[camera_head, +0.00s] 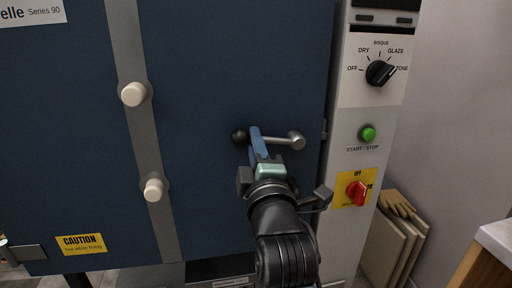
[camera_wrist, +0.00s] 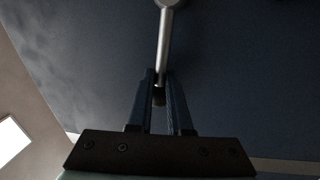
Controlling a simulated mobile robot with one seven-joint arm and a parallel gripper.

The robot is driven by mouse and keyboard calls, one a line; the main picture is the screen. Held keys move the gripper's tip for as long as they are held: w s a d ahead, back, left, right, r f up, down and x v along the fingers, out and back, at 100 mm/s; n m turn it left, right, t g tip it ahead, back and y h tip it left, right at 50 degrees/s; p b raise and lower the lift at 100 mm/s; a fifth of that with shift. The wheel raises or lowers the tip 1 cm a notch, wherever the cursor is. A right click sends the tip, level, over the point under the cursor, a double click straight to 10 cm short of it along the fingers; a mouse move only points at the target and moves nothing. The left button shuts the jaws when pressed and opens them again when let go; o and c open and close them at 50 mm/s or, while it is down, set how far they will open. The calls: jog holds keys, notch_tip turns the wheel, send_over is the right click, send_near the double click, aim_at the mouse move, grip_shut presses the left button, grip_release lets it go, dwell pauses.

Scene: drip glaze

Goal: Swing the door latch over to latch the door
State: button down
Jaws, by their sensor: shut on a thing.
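The blue kiln door (camera_head: 208,185) fills most of the head view and looks closed, close against the grey control column. The door latch (camera_head: 276,139) is a silver bar lying almost level near the door's right edge. Its round silver end (camera_head: 297,140) is on the right and its black knob (camera_head: 239,136) on the left. My gripper (camera_head: 256,133) is shut on the bar near the knob. In the wrist view the silver bar (camera_wrist: 164,48) runs down from its round end to between my two fingers (camera_wrist: 159,90). The fingers partly hide the knob end.
The control column carries a black dial (camera_head: 380,72), a green button (camera_head: 368,133) and a red switch (camera_head: 356,189) right of the latch. Two cream plugs (camera_head: 133,94) stick out of the door at left. Boards with gloves (camera_head: 397,203) lean at lower right, near a table corner (camera_head: 497,238).

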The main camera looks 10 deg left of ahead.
jog(key=shift+s+a+r, duration=0.1)
jog(key=shift+s+a, duration=0.05)
jog(key=shift+a, duration=0.4)
jog(key=c, duration=0.8)
grip_release()
jog(key=shift+a, duration=0.1)
jog(key=shift+o, duration=0.2)
jog(key=shift+d, duration=0.2)
jog(key=v, duration=1.3)
